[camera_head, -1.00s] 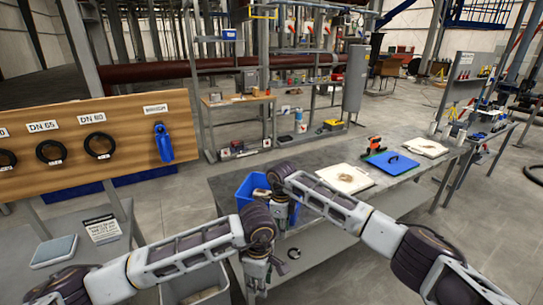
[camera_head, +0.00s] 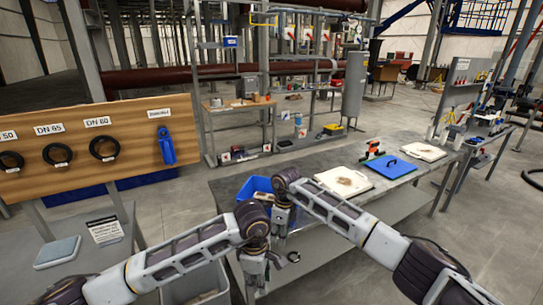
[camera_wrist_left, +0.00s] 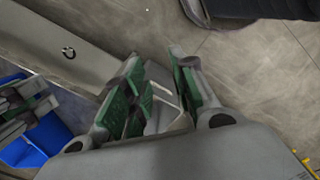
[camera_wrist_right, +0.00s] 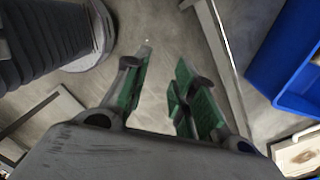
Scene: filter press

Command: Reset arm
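Both of my arms reach in from the bottom of the head view, with their grippers hanging down at the near left end of the grey workbench (camera_head: 300,240). My left gripper (camera_head: 258,284) is the lower one. In the left wrist view its green-padded fingers (camera_wrist_left: 160,88) stand apart, with no held object visible between them. My right gripper (camera_head: 282,228) hangs just above and behind it, close to the blue bin. In the right wrist view its fingers (camera_wrist_right: 163,85) are also apart, with bare floor showing between them.
A blue bin (camera_head: 246,188) is at the bench's left end, partly hidden by my arms. A grey bin (camera_head: 190,288) stands below. The bench holds stained white plates (camera_head: 337,190), a blue plate (camera_head: 389,168) and an orange tool (camera_head: 374,148). A ring board (camera_head: 90,175) is left.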

